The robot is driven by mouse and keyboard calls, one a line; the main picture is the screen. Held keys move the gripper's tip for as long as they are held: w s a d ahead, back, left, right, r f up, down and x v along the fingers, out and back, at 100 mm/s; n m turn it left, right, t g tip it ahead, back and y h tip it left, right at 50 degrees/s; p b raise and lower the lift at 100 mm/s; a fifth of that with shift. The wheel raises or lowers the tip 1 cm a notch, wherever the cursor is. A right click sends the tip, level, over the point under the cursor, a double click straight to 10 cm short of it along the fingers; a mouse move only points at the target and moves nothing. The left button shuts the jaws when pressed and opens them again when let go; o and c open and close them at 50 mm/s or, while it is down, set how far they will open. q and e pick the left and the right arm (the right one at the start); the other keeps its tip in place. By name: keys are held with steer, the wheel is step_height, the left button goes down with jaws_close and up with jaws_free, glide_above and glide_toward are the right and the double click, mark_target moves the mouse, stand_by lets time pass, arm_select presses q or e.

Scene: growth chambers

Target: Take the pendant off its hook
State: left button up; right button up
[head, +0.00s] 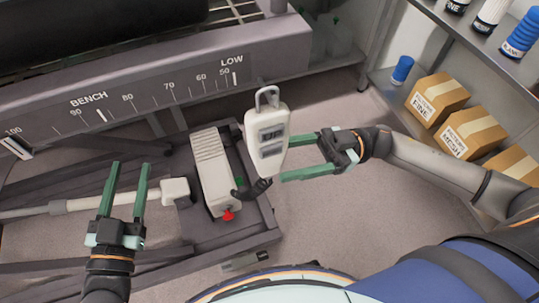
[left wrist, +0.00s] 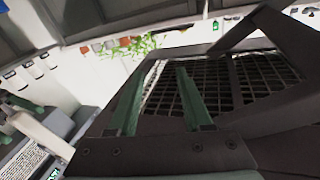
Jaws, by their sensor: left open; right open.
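The pendant (head: 267,145) is a pale handheld box with small grey displays, upright beside the bench scale in the head view. A grey loop (head: 267,97) stands at its top; I cannot tell the hook itself apart from it. A dark cable end shows at its bottom. My right gripper (head: 286,158) is open, its green fingers pointing left with their tips at the pendant's right edge. I cannot tell whether they touch it. My left gripper (head: 129,166) is open and empty, well left of the pendant; its fingers also show in the left wrist view (left wrist: 160,72).
A beam with a BENCH scale (head: 150,95) runs behind the pendant. A pale ribbed box (head: 212,170) with a red knob (head: 228,215) sits on a dark frame left of it. Shelves at right hold boxes (head: 437,98) and bottles. Floor right of the pendant is clear.

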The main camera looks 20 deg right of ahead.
mark_target(275, 167)
steer(key=p+x, duration=0.1)
steer(key=x, duration=0.2)
steer(key=shift+r, duration=0.1)
arm_select(q)
step_height(275, 167, down, 10)
steer(key=s+n+g+y, duration=0.1)
steer(key=g, duration=0.3)
steer(key=shift+s+a+n+y+p, duration=0.15)
steer(key=shift+s+n+y+p, duration=0.15)
steer(key=shift+s+n+p, duration=0.1)
arm_select(e)
steer(key=shift+a, duration=0.3)
arm_select(q)
steer(key=shift+f, duration=0.1)
arm_select(e)
jaws_close()
arm_select(q)
steer(key=shift+s+g, duration=0.1)
steer(key=shift+g, duration=0.2)
steer(key=shift+r+p, duration=1.05)
steer(key=shift+r, duration=0.05)
arm_select(e)
steer(key=shift+r, duration=1.05)
arm_select(q)
steer(key=shift+r, duration=0.1)
arm_select(e)
steer(key=shift+s, duration=0.15)
